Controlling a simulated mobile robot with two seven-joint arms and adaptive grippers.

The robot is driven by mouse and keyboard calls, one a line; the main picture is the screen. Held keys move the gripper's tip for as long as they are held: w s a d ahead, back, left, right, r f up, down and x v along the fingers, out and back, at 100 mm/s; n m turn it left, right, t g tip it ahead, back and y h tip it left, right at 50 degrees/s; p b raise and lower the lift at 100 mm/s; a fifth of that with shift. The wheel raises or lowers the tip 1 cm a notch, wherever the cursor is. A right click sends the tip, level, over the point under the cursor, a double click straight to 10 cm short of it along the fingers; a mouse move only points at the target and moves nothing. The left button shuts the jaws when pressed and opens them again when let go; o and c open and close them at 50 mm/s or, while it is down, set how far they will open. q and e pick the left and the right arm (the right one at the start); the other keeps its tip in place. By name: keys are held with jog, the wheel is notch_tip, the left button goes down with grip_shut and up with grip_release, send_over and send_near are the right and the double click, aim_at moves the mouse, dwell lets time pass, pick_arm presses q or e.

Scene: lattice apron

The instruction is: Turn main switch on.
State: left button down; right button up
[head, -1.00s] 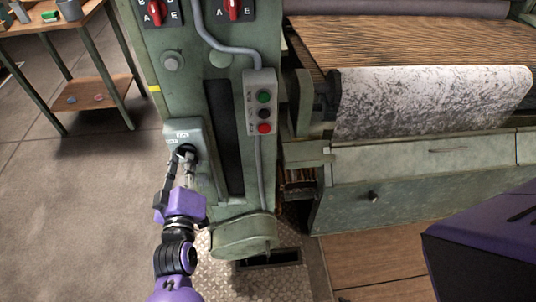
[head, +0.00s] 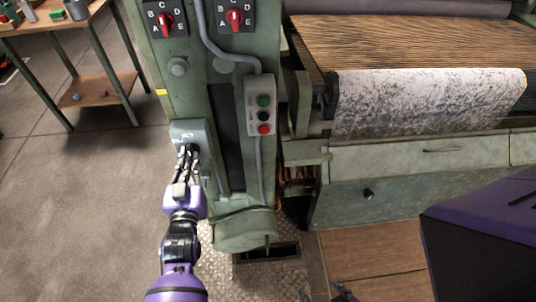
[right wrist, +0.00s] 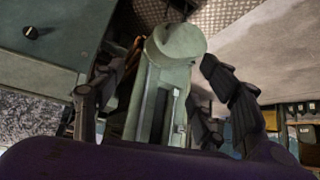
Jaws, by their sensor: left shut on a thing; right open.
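The main switch box (head: 182,132) is a grey-green box with white lettering, low on the left side of the green machine column in the head view. My left gripper (head: 188,152) is at the front of this box, its dark fingers closed around the dark switch knob. The fingers hide most of the knob, so its position cannot be read. My right gripper (right wrist: 165,95) is open and empty in the right wrist view, its fingers spread apart with the green column's foot visible between them.
A button box (head: 262,112) with green, black and red buttons is right of the main switch. Two red rotary selectors (head: 166,19) (head: 236,18) sit above. A speckled cloth (head: 425,100) hangs over the machine on the right. A wooden table (head: 50,25) stands at the back left.

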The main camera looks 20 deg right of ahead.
dwell(0.5)
pick_arm(q)
jog(key=c, duration=1.8)
grip_release()
jog(key=shift+s, duration=0.1)
jog(key=shift+s+a, duration=0.1)
jog(key=shift+s, duration=0.1)
jog(key=v, duration=1.1)
jog(key=shift+s, duration=0.2)
pick_arm(e)
jog(key=shift+w+a+r, duration=0.1)
jog(key=shift+w+r, duration=0.05)
jog(key=shift+w, duration=0.3)
jog(key=shift+w+a+r, duration=0.1)
jog(key=shift+w, duration=0.35)
jog(key=shift+s, duration=0.1)
